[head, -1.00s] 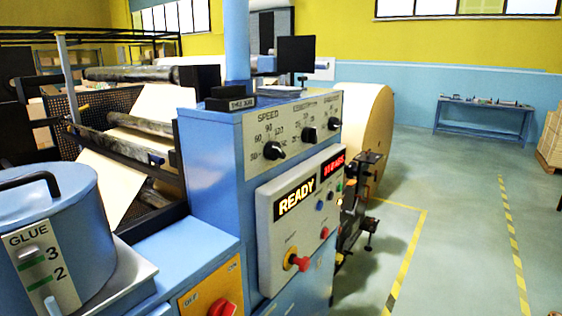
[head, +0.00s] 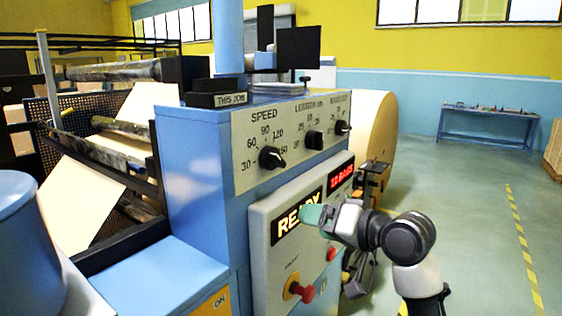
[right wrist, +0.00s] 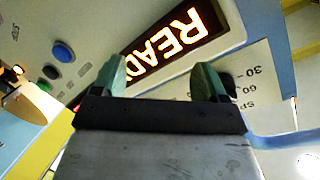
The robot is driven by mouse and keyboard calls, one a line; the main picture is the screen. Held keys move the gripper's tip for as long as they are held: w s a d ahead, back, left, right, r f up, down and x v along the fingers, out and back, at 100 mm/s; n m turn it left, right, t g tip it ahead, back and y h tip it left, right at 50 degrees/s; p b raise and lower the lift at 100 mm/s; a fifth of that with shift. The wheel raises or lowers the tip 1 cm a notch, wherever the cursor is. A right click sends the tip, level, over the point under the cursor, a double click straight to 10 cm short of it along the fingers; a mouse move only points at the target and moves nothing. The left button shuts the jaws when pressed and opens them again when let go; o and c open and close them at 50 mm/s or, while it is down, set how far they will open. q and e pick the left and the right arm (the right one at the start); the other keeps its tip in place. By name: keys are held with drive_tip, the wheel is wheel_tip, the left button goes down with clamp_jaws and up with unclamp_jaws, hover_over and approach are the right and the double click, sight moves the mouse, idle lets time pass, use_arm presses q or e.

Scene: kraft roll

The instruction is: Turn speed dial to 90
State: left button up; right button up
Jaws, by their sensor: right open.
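The speed dial (head: 270,157) is a black knob under the word SPEED on the pale upper panel (head: 243,178) of the blue machine. Its scale runs from 30 to 150, with 90 at the top. Its pointer seems to lean to the right; the exact setting is too small to tell. My right gripper (head: 312,214) is below and right of the dial, in front of the READY display (head: 290,222). In the right wrist view its green-tipped fingers (right wrist: 160,80) are apart and empty. The dial is mostly hidden there behind one finger. My left gripper is out of view.
Two more dials (head: 314,140) sit right of the speed dial. A red display (head: 341,176) and a red stop knob (head: 302,291) are on the box below. The glue pot (head: 25,250) stands at left. Open floor lies to the right.

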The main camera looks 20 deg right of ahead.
sight(281, 157)
drive_tip(key=s+r+n+t+y, duration=0.1)
drive_tip(key=s+r+y, duration=0.25)
drive_tip(key=r, duration=0.85)
drive_tip(key=shift+h, duration=0.35)
drive_tip(key=p+x, duration=0.2)
drive_tip(key=x, duration=0.7)
drive_tip(key=shift+w+a+r+p, duration=0.1)
drive_tip(key=shift+w+a+p, duration=0.1)
drive_tip(key=shift+p, duration=0.2)
drive_tip(key=shift+w+a, duration=0.3)
drive_tip(key=shift+w, duration=0.05)
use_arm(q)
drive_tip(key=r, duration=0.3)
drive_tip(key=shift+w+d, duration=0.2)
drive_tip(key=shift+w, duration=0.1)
use_arm(e)
drive_tip(key=c, duration=0.9)
